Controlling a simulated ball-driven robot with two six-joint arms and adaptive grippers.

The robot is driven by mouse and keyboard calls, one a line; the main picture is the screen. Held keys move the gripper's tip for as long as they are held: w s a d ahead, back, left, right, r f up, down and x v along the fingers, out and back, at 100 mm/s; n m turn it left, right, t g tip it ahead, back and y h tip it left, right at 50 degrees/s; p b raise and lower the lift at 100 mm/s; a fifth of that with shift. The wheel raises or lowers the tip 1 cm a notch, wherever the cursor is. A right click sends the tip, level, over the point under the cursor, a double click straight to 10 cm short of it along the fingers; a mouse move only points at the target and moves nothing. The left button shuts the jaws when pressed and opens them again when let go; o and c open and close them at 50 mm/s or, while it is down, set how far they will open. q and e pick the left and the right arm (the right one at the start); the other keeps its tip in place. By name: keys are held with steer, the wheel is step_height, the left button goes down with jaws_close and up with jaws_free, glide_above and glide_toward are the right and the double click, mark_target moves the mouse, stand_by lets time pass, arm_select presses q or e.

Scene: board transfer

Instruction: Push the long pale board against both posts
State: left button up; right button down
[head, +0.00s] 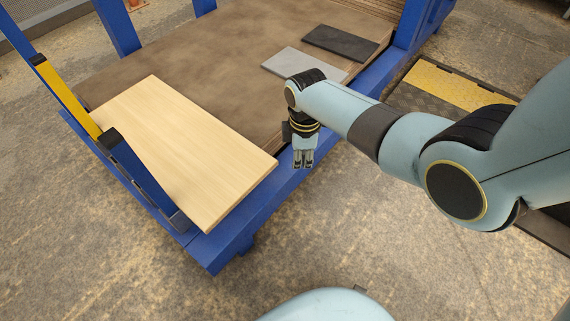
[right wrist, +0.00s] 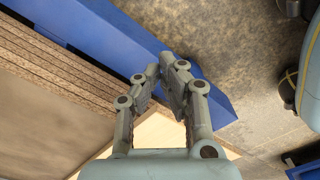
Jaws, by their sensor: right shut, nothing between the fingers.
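The long pale board (head: 195,150) lies flat at the left end of the brown board stack in the head view. Its left edge runs along two posts, one yellow and blue (head: 68,98) and one dark blue (head: 142,172) nearer me. The near post hides part of that edge, so I cannot tell whether the board touches either post. My right gripper (head: 303,164) is shut and empty, fingers down, just right of the board's right corner, by the blue frame. In the right wrist view its fingertips (right wrist: 165,65) meet, and part of the pale board (right wrist: 157,131) shows behind them. My left gripper is out of view.
The brown stack (head: 225,65) sits in a blue frame (head: 235,228). A light grey panel (head: 290,62) and a dark panel (head: 340,43) lie on its far right. Blue uprights (head: 118,28) stand at the back. Bare concrete floor lies in front.

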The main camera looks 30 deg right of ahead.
mark_target(275, 164)
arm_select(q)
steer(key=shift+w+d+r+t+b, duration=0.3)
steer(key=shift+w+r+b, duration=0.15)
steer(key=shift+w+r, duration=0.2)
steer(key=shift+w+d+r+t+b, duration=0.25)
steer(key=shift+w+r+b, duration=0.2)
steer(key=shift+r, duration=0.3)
arm_select(e)
steer(key=shift+w+a+f, duration=0.25)
steer(key=shift+w+a, duration=0.05)
steer(key=shift+a, duration=0.3)
steer(key=shift+w+a+f, duration=0.2)
steer(key=shift+w+a, duration=0.1)
steer(key=shift+a, duration=0.3)
steer(key=shift+w+a+f, duration=0.25)
steer(key=shift+w+a, duration=0.05)
steer(key=shift+a, duration=0.3)
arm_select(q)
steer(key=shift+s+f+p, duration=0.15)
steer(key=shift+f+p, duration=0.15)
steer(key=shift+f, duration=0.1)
arm_select(e)
steer(key=shift+w+a, duration=0.3)
steer(key=shift+a, duration=0.25)
steer(key=shift+w+a, duration=0.25)
steer(key=shift+a, duration=0.25)
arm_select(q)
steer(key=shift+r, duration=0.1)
